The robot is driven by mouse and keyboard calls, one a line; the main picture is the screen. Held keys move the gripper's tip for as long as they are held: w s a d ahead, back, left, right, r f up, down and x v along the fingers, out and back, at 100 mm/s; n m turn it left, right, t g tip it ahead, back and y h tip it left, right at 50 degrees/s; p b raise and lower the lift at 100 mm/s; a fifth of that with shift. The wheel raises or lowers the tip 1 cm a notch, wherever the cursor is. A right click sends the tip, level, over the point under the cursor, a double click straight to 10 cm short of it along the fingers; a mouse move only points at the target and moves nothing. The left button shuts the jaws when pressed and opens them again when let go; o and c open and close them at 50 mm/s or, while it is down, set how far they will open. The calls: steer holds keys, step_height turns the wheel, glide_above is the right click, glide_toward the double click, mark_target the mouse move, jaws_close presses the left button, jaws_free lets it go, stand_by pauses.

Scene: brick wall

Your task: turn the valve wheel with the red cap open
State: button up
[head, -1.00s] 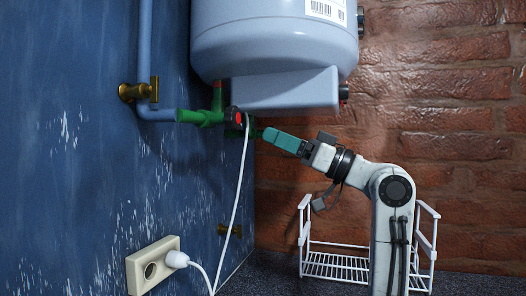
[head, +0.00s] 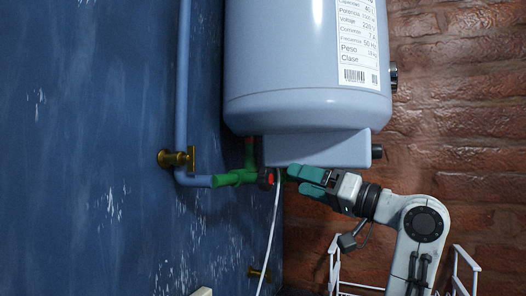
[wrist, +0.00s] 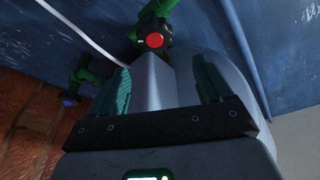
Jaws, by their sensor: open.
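The valve wheel with the red cap (head: 269,179) is dark and sits on the green pipe fitting (head: 234,178) under the water heater. In the wrist view the red-capped wheel (wrist: 154,40) shows ahead, just beyond the fingertips and near the middle between them. My gripper (head: 292,180) is open, its teal fingers apart, and lies just right of the wheel in the head view. In the wrist view my gripper (wrist: 160,75) has nothing between its fingers. The wheel is partly hidden by the white cable in the head view.
The water heater (head: 307,65) hangs just above my gripper. A white cable (head: 270,240) hangs beside the wheel. A second green valve with a blue cap (wrist: 69,99) shows in the wrist view. A white wire rack (head: 334,262) stands below.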

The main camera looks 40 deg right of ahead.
mark_target(271, 180)
steer(key=w+m+p, duration=0.2)
steer(key=w+p, duration=0.1)
steer(key=w+a+m+g+h+p, duration=0.1)
steer(key=w+m+p, duration=0.2)
steer(key=w, duration=0.1)
steer(key=w+a+m+g+h+p, duration=0.1)
steer(key=w+m+p, duration=0.1)
steer(key=w+p, duration=0.2)
steer(key=shift+w+a+r+m, duration=0.1)
steer(key=shift+a+r+m, duration=0.1)
steer(key=shift+m, duration=0.1)
steer(key=shift+c, duration=0.3)
steer(key=shift+f, duration=0.1)
steer(key=c, duration=0.9)
